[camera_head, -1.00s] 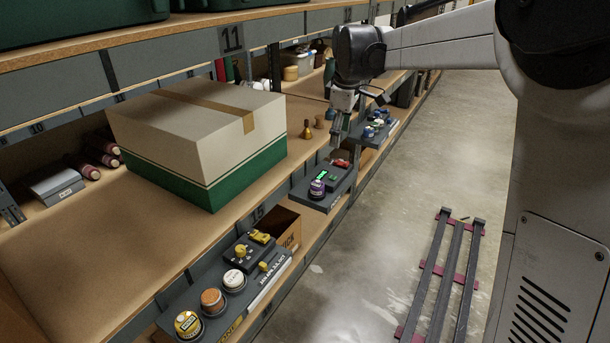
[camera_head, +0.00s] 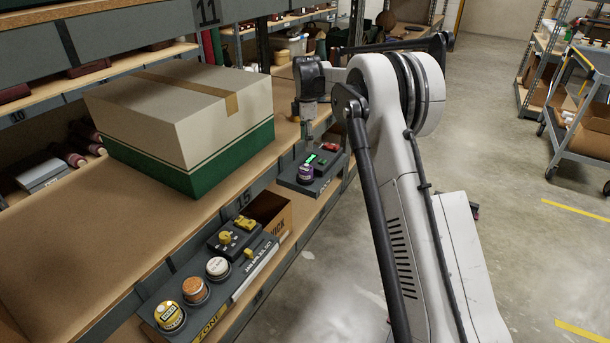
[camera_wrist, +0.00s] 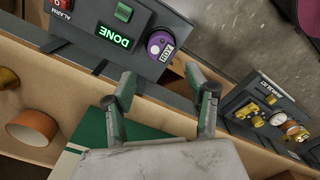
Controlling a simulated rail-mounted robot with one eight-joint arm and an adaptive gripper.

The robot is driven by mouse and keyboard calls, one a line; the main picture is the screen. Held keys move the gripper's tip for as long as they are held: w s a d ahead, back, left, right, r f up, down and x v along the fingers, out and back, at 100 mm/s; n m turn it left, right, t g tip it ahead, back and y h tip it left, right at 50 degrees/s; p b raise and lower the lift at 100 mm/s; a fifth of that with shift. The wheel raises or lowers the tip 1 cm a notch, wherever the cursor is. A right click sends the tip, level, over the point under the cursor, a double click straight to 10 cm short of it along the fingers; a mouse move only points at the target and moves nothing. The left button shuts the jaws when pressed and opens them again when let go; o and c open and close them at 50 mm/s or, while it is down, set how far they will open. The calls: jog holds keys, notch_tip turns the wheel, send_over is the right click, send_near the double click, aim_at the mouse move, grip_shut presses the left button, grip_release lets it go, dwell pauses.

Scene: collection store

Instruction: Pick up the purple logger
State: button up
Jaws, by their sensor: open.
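The purple logger (camera_head: 305,173) is a small round purple-topped piece standing on a dark grey panel (camera_head: 290,184) at the shelf's front edge. In the wrist view the logger (camera_wrist: 160,46) sits on that panel, beside the lit green "DONE" display (camera_wrist: 114,33). My gripper (camera_head: 309,138) is above the back of the panel in the head view. In the wrist view its two fingers (camera_wrist: 160,77) are spread and empty. The logger shows beyond the gap between the fingertips, apart from them.
A red button (camera_wrist: 63,5) marked "ALARM" is on the same panel. A large white and green box (camera_head: 190,125) stands on the shelf to the left. A nearer panel (camera_head: 240,268) holds yellow parts and several round pieces. The aisle floor to the right is clear near the shelf.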

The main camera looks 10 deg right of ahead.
aim_at(305, 168)
notch_tip(305, 168, down, 8)
jog(key=shift+r+b, duration=0.1)
jog(key=shift+b, duration=0.85)
jog(key=shift+s+a+f+b, duration=0.15)
jog(key=shift+f+b, duration=0.9)
jog(key=shift+f, duration=1.6)
jog(key=shift+c, duration=0.6)
jog(key=c, duration=1)
jog(key=shift+r, duration=0.1)
jog(key=shift+r, duration=0.1)
